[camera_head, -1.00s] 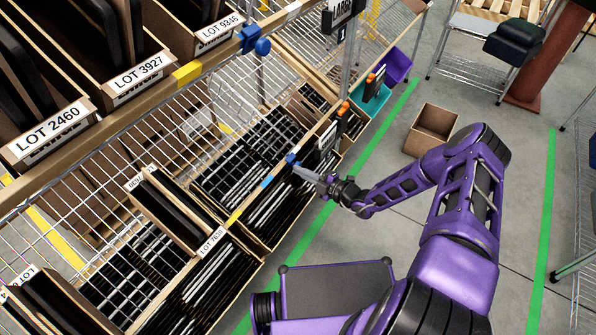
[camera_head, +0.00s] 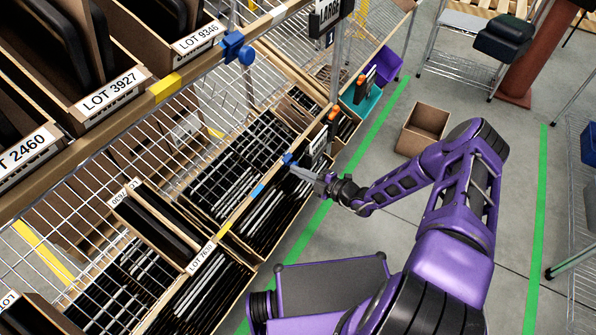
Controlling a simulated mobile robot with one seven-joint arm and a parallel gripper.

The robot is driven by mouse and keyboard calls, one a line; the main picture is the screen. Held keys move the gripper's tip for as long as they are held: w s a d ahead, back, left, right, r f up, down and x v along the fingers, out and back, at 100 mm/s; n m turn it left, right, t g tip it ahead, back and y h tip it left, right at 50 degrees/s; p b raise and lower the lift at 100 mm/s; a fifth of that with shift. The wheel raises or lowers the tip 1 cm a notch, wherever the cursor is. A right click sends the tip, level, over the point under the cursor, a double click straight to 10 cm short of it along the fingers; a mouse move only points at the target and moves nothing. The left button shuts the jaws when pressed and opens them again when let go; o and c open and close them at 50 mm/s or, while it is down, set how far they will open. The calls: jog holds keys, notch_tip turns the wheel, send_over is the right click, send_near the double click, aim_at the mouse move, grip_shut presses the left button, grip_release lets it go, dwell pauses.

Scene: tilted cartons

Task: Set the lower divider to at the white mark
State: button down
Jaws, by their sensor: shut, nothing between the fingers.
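The lower divider, a small blue clip (camera_head: 288,159), sits on the lower shelf's front rail, up and right of a blue mark (camera_head: 258,190) on that rail. My gripper (camera_head: 299,170) is shut and empty, with its fingertips right beside the clip on the aisle side. I cannot tell whether they touch it. A yellow mark (camera_head: 223,229) lies further down-left on the same rail. I cannot make out a white mark on the lower rail. A larger blue divider with a knob (camera_head: 237,48) sits on the upper rail.
Upper cartons, including LOT 3927 (camera_head: 112,95), hang over the lower shelf. Lower cartons hold dark panels. A post (camera_head: 336,62) and orange-tipped items (camera_head: 334,114) stand beyond the clip. An empty carton (camera_head: 423,128) is on the floor. The aisle right of my arm is fairly clear.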

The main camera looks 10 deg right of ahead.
jog(key=p+v, duration=0.1)
jog(key=v, duration=1.6)
jog(key=shift+d, duration=0.2)
jog(key=shift+s+f, duration=0.1)
jog(key=shift+s, duration=0.05)
